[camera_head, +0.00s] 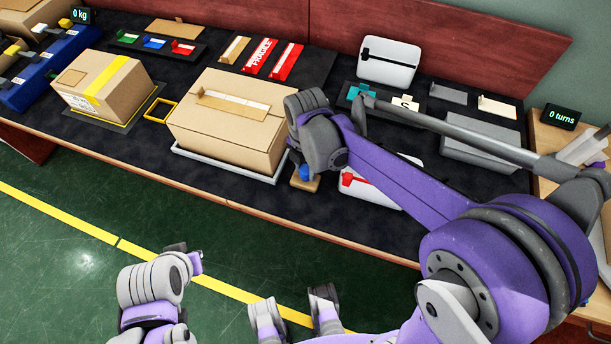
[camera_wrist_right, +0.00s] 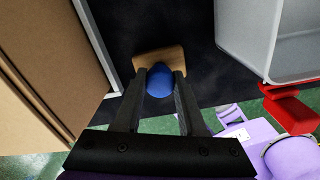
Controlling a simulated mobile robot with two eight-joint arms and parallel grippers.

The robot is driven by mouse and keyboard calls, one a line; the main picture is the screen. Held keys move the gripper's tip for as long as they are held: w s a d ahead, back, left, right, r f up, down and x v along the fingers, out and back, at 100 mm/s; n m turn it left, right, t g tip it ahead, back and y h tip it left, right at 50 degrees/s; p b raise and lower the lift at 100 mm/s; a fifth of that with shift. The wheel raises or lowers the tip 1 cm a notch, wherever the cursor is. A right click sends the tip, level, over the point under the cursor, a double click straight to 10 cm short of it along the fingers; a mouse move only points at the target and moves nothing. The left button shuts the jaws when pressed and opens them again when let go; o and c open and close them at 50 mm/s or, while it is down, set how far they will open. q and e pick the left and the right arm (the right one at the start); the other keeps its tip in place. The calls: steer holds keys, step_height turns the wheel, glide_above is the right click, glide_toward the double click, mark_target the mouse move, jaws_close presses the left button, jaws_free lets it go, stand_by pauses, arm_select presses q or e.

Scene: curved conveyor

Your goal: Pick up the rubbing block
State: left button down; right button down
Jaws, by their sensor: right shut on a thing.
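The rubbing block is a tan wooden block (camera_head: 305,183) with a blue knob. It lies on the dark mat between the large cardboard box and a white case with a red latch. In the right wrist view its wooden base (camera_wrist_right: 147,59) shows beyond the blue knob (camera_wrist_right: 160,80). My right gripper (camera_wrist_right: 161,76) is shut on the knob, with one dark finger on each side. In the head view my right wrist hides most of that gripper. My left arm is at the bottom left, over the floor, away from the block; its finger opening cannot be made out.
The large cardboard box (camera_head: 225,142) stands close left of the block on a pale platform (camera_head: 232,167). The white case (camera_head: 368,192) is close on the right. The bench's front wooden edge (camera_head: 250,207) is just nearer. A smaller box (camera_head: 105,92) stands further left.

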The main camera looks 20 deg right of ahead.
mark_target(306, 168)
step_height(306, 168, up, 10)
steer(key=shift+p, duration=0.7)
steer(key=c, duration=1)
jaws_free()
jaws_close()
